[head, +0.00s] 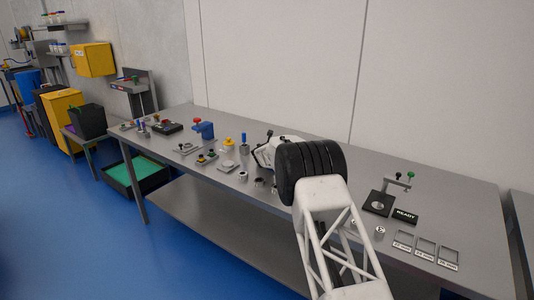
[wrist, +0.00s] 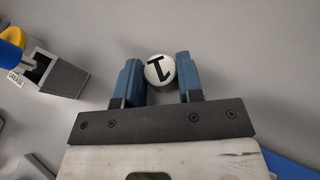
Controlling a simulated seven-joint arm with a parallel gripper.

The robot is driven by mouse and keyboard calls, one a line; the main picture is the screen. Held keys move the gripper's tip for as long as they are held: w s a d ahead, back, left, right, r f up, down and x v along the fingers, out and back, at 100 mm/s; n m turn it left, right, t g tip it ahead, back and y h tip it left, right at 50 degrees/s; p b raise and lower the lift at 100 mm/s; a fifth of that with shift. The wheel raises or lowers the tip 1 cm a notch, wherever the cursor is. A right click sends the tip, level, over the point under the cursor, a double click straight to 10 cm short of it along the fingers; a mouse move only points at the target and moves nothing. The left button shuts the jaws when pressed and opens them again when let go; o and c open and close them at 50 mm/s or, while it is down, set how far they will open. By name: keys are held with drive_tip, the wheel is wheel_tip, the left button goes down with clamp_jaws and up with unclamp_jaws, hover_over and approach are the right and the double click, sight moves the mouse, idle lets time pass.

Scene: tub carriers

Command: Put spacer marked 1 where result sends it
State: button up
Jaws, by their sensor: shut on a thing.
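The spacer marked 1 (wrist: 160,70) is a small round piece with a white top and a black 1. My gripper (wrist: 160,82) is shut on it, with one blue finger on each side. In the head view my own arm hides the fingers and the spacer. A black measuring station (head: 378,204) with a green-knobbed post stands at the right of the bench. Its display (head: 405,216) reads READY. Three square trays, the left (head: 403,238), middle (head: 426,246) and right (head: 448,254), have millimetre labels too small to read surely, and look empty.
Another spacer (head: 380,230), apparently marked 3, stands left of the trays. Several small parts, a blue clamp (head: 204,130) and a yellow piece (head: 228,142) crowd the left of the bench (head: 455,200). A grey block (wrist: 64,78) is left of my gripper. The bench's far right is clear.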

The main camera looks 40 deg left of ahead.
drive_tip(key=o, duration=1.1)
drive_tip(key=shift+c, duration=0.2)
drive_tip(key=shift+r, duration=0.1)
drive_tip(key=shift+s, duration=0.1)
drive_tip(key=shift+s+d+r, duration=0.15)
drive_tip(key=shift+s+r, duration=0.1)
drive_tip(key=shift+v, duration=5.5)
drive_tip(key=shift+d, duration=0.1)
